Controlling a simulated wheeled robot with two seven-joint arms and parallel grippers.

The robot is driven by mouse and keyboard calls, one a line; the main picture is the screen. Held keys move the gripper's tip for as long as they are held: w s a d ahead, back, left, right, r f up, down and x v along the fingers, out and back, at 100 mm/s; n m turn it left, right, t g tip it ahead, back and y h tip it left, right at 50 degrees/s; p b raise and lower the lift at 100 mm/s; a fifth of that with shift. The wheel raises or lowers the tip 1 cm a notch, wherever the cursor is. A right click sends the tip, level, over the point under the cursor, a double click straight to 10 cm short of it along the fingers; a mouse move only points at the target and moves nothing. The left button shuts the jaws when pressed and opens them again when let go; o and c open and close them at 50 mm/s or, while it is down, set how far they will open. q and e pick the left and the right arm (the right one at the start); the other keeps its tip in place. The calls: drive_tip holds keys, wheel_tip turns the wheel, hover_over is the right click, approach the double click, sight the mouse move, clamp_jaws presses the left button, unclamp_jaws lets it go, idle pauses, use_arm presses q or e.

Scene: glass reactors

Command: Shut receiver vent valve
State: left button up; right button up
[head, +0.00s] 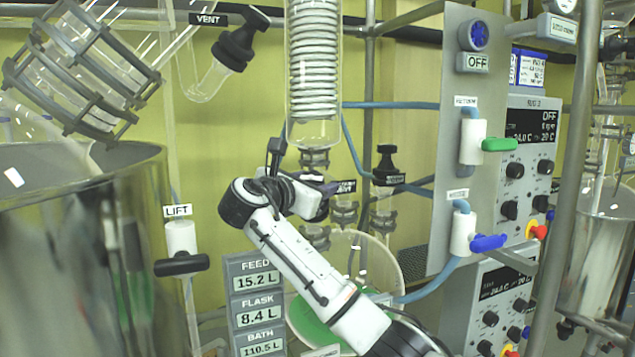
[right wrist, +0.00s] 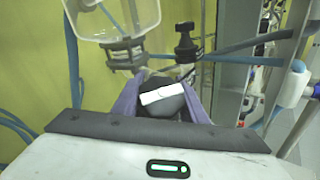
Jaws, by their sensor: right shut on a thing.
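My right gripper (head: 328,189) is below the glass coil condenser (head: 314,60) in the head view. Its purple fingers (right wrist: 161,103) are closed around a dark round knob with a white bar across its face (right wrist: 163,95) in the right wrist view. The knob is mostly hidden by my gripper in the head view. A small dark label, too small to read, shows beside the fingertips. Another black-handled valve (head: 387,165) stands upright to the right, apart from the gripper; it also shows in the right wrist view (right wrist: 186,42). My left gripper is not in view.
A black valve at the upper left has a VENT label (head: 208,19). A grey panel (head: 450,120) with green and blue handles, and blue hoses, are to the right.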

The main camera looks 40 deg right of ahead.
drive_tip(key=m+g, duration=0.3)
drive_tip(key=s+m+g, duration=0.1)
drive_tip(key=m+g, duration=0.2)
drive_tip(key=shift+s+d+f+m, duration=0.1)
drive_tip(key=shift+s+f+m, duration=0.1)
drive_tip(key=shift+m, duration=0.1)
drive_tip(key=shift+m+y, duration=0.3)
drive_tip(key=o, duration=1.1)
drive_tip(key=shift+s+f+g, duration=0.1)
drive_tip(key=shift+g, duration=0.3)
drive_tip(key=shift+c, duration=0.2)
